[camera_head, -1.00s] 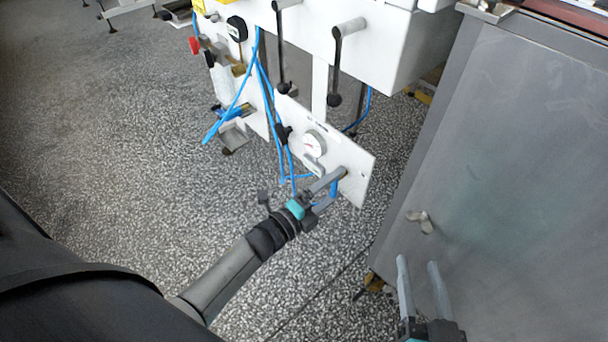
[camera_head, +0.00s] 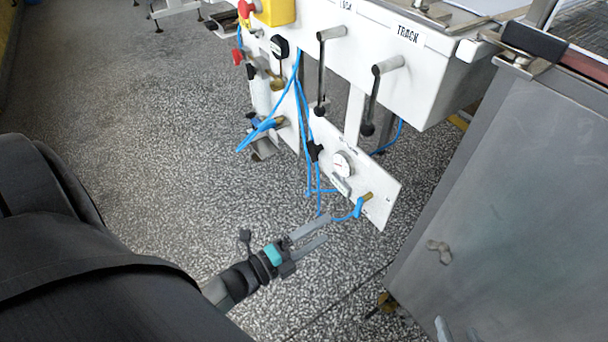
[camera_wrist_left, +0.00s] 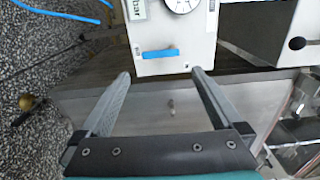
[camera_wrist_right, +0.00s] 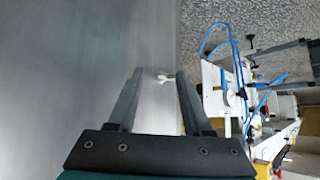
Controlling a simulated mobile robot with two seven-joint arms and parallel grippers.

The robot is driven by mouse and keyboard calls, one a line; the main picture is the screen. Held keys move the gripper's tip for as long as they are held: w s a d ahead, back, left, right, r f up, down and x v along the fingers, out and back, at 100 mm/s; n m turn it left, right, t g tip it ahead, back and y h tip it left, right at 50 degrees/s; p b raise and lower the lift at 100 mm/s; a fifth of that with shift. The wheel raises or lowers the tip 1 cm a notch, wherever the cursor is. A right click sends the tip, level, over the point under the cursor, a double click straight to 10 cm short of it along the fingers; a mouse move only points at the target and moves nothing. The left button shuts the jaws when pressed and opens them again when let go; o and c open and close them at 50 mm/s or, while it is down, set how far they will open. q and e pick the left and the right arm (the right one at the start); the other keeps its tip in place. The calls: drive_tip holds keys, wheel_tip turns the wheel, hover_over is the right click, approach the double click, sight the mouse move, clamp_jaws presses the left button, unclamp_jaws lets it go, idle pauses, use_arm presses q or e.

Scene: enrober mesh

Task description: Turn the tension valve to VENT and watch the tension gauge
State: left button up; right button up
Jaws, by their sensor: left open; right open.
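The tension valve has a brass body and a blue handle (camera_head: 359,207) at the lower right of a white panel (camera_head: 380,216). In the head view the handle points down from the body; in the left wrist view the blue handle (camera_wrist_left: 160,54) lies across the picture. The round white tension gauge (camera_head: 342,163) is above it; its needle is too small to read, and the left wrist view cuts off its top. No VENT marking is legible. My left gripper (camera_head: 322,229) is open and empty, apart from the valve. My right gripper (camera_wrist_right: 160,72) is open and empty before a grey metal surface.
A grey steel cabinet (camera_head: 500,190) stands right of the panel, with a small wing-shaped knob (camera_head: 438,251). Two black levers hang from the white housing (camera_head: 440,85) above. Blue hoses (camera_head: 301,110) hang left of the gauge. Speckled floor is open at left.

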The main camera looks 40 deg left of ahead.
use_arm(q)
drive_tip(key=shift+p+v, duration=0.3)
drive_tip(key=shift+v, duration=1.5)
use_arm(e)
drive_tip(key=shift+s+d+g+h, duration=0.5)
drive_tip(key=shift+s+d+g, duration=0.2)
drive_tip(key=shift+d, duration=0.25)
